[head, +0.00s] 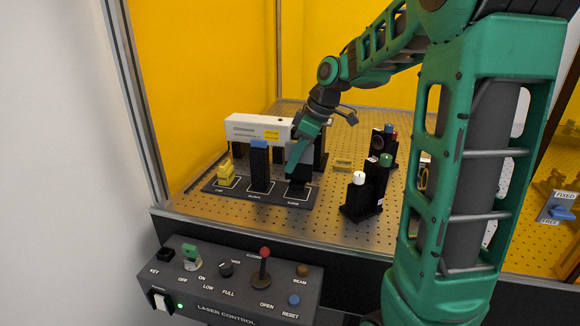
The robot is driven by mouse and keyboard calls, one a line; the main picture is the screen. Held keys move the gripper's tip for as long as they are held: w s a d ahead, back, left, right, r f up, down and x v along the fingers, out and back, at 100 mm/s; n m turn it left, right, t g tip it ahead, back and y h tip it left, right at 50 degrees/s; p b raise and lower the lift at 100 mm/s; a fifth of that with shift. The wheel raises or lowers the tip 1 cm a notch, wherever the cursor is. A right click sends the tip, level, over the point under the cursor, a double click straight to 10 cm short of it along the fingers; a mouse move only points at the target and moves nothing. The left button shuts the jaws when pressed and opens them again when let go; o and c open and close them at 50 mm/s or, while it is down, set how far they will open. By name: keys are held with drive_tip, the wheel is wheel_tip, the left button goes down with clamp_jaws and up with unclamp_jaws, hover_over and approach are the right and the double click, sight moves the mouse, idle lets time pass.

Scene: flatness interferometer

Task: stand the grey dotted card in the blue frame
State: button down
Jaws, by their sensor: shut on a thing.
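My gripper (294,164) is low over the right-hand place of a black three-place rack (230,197), whose label appears to read CARD. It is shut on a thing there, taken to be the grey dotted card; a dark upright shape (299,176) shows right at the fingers. Its dotted face cannot be made out, and I cannot tell whether it still touches the rack. The blue frame cannot be made out in this view.
A yellow cap (226,170) and a dark block with a blue top (259,168) stand in the rack's other places. A white laser housing (258,129) is behind. Dark optic posts (361,190) stand to the right. The control box (235,285) is in front.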

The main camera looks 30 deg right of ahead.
sight(293, 147)
drive_tip(key=shift+r, duration=2)
